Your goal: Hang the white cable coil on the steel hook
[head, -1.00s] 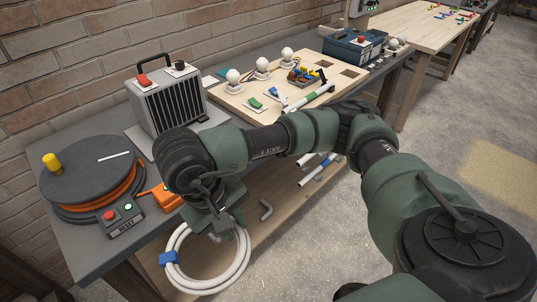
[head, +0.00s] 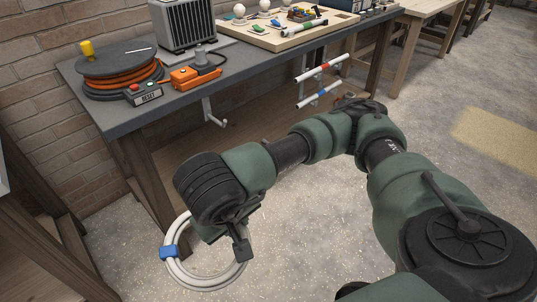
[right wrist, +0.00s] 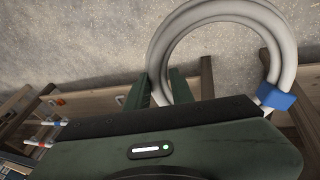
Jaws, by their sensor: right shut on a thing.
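The white cable coil (head: 187,281) hangs as a ring with a blue band (head: 169,252) on its left side. My right gripper (head: 240,242) is shut on the coil's upper right part. In the right wrist view the coil (right wrist: 163,50) passes between the two green fingers (right wrist: 158,90). The steel hook (head: 213,113) sticks out below the bench's front edge, with its upturned tip free. The coil is apart from the hook, lower in the picture and in front of the bench. My left gripper is not in view.
The grey bench top (head: 110,108) carries a cable reel (head: 120,65), an orange tool (head: 195,76) and a grey heater (head: 182,25). Red-banded and blue-banded white tubes (head: 320,95) sit on brackets right of the hook. A wooden bench leg (head: 145,190) stands behind the coil. The floor in front is clear.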

